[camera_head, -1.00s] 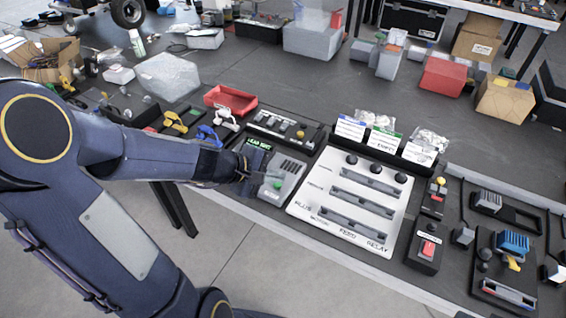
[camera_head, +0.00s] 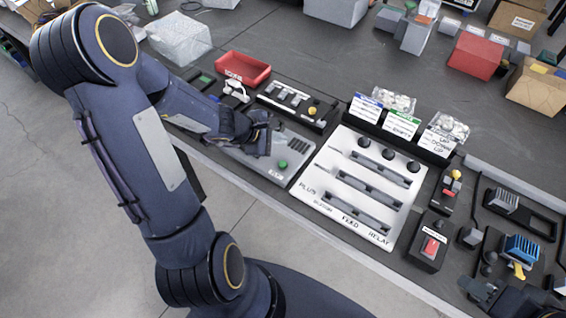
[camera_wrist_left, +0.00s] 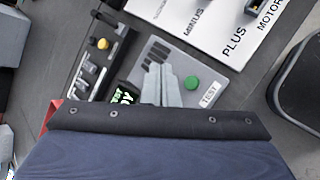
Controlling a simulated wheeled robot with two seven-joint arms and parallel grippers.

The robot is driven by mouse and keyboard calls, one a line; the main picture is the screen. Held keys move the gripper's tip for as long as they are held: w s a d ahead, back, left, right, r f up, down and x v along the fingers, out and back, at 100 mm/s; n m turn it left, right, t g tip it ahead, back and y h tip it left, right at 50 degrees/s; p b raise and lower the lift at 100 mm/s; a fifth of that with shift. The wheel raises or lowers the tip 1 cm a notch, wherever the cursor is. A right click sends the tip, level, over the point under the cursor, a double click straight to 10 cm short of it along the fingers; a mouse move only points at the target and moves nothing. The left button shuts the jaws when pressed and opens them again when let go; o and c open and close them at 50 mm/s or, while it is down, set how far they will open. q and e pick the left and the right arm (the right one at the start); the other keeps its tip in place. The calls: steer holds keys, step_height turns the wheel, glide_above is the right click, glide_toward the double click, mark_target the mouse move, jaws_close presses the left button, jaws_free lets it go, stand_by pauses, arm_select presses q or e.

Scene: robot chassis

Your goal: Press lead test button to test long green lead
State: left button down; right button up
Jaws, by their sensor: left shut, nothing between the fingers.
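The lead tester is a grey plate (camera_head: 265,164) with a round green button (camera_head: 283,164). In the left wrist view the green button (camera_wrist_left: 192,82) sits above a TEST label (camera_wrist_left: 210,95). A small dark display (camera_wrist_left: 124,96) shows green lettering, partly hidden. My left gripper (camera_head: 264,140) is over the tester, beside the button toward the display side. In the wrist view its grey fingers (camera_wrist_left: 164,88) are together, empty, left of the button; contact cannot be told. A dark shape at lower right looks like my right gripper (camera_head: 488,296); its fingers are unclear. I cannot pick out a long green lead.
A white panel (camera_head: 322,190) with slotted bars and black knobs lies right of the tester. A red bin (camera_head: 243,68) stands behind it. A box with a red switch (camera_head: 431,247) and blue-and-yellow parts are further right. The table's front edge is close.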

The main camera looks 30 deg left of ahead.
arm_select(q)
steer(key=b, duration=0.6)
glide_above(279, 165)
step_height(279, 165, down, 8)
steer(key=shift+r, duration=0.15)
steer(key=shift+f+b, duration=0.4)
steer(key=shift+b, duration=0.25)
stand_by(1.0)
steer(key=shift+f+b, duration=0.4)
steer(key=shift+b, duration=0.25)
steer(key=shift+f+b, duration=0.45)
steer(key=shift+b, duration=0.05)
stand_by(0.4)
steer(key=shift+r, duration=0.15)
stand_by(0.3)
steer(key=shift+r+p, duration=0.65)
steer(key=shift+r, duration=0.1)
steer(key=shift+r+p, duration=2.1)
steer(key=shift+r, duration=0.4)
